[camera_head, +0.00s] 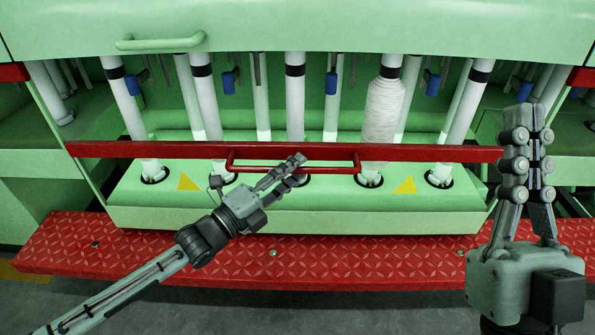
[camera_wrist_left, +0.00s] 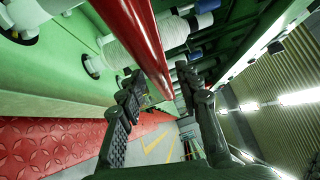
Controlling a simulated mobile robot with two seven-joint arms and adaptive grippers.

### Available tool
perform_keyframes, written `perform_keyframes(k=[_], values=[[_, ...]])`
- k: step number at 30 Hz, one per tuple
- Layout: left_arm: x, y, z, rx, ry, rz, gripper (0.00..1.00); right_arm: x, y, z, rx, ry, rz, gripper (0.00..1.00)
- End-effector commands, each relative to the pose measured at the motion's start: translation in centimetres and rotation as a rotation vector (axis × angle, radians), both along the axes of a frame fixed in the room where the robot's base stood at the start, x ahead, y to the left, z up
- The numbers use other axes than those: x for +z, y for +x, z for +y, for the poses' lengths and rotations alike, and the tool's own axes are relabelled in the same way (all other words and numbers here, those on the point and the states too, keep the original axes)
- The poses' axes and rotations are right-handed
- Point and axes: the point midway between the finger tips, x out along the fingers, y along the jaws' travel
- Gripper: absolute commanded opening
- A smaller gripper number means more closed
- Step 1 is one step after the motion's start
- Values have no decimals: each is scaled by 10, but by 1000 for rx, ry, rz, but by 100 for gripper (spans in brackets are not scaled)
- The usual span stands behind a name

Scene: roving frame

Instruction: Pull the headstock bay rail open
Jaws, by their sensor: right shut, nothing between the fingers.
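The red bay rail (camera_head: 120,149) runs level across the front of the green machine, with a red bar handle (camera_head: 335,170) on its middle. My left gripper (camera_head: 297,168) is at the handle's middle, its fingertips above and below the bar in the head view. In the left wrist view, its fingers (camera_wrist_left: 158,82) are spread and a red bar (camera_wrist_left: 140,35) runs between their tips. I cannot tell whether either finger touches it. My right gripper (camera_head: 526,110) points up, shut and empty, in front of the rail's right end.
White spindles (camera_head: 295,100) and a wound bobbin (camera_head: 384,110) stand behind the rail in a green tray (camera_head: 300,220). A red tread-plate step (camera_head: 130,265) runs along the base. A green upper cover (camera_head: 380,25) with a green handle (camera_head: 160,43) overhangs the bay.

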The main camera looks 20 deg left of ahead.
Motion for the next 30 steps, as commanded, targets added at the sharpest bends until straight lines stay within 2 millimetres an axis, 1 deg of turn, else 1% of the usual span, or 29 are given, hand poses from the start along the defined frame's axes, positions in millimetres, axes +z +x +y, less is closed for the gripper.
perform_keyframes(k=[3,11,14,18,20,30], values=[[1,7,-4,0,-1,0,34,1,-2,-1,-1,4,-14,0],[1,8,-5,0,-1,3,34,2,-2,-1,-2,5,-19,0],[1,8,-5,0,-1,2,24,1,-2,-1,-2,5,-19,0],[1,8,-5,0,-1,2,7,1,-2,-1,-2,5,-18,0],[1,8,-5,0,-1,2,0,1,-2,-1,-2,5,-18,0],[1,8,-5,0,0,2,0,1,-2,-1,-2,4,-16,0]])
